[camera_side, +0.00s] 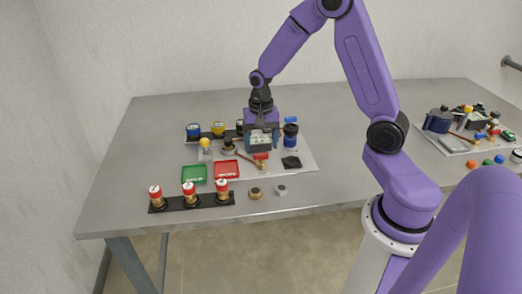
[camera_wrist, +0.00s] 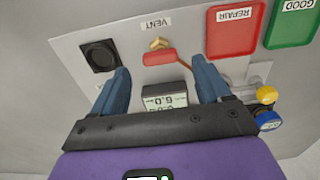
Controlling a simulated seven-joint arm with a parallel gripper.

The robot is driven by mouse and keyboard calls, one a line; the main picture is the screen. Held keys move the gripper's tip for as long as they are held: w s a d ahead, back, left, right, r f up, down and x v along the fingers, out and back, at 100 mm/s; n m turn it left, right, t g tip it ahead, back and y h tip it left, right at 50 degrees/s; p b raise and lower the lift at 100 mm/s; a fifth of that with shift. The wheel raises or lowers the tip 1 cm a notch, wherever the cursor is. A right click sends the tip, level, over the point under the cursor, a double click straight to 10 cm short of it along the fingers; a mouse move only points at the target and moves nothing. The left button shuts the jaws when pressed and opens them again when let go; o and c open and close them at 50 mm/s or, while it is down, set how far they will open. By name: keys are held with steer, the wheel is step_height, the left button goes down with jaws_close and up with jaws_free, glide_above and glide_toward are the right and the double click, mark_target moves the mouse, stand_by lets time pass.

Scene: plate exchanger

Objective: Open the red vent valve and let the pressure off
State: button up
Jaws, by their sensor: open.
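The vent valve has a red handle (camera_wrist: 159,57) and a brass stem (camera_wrist: 158,43), beside the VENT label (camera_wrist: 153,23) in the wrist view. In the side view the red handle (camera_side: 261,157) shows just in front of my gripper (camera_side: 262,147). In the wrist view my gripper (camera_wrist: 161,70) is open, its two blue fingers on either side with the handle just beyond and between their tips. I see no clear contact. A small digital gauge (camera_wrist: 165,102) lies between the fingers; its digits appear upside down and are hard to read.
A red REPAIR tray (camera_wrist: 233,30) and a green GOOD tray (camera_wrist: 293,22) lie to the right in the wrist view. A black square pad (camera_wrist: 100,56) is left of the valve. A rack of red-topped brass parts (camera_side: 189,191) stands at the table's front left.

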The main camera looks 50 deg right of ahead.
mark_target(261, 153)
steer(key=shift+f, duration=1.75)
steer(key=shift+c, duration=0.3)
steer(key=c, duration=1)
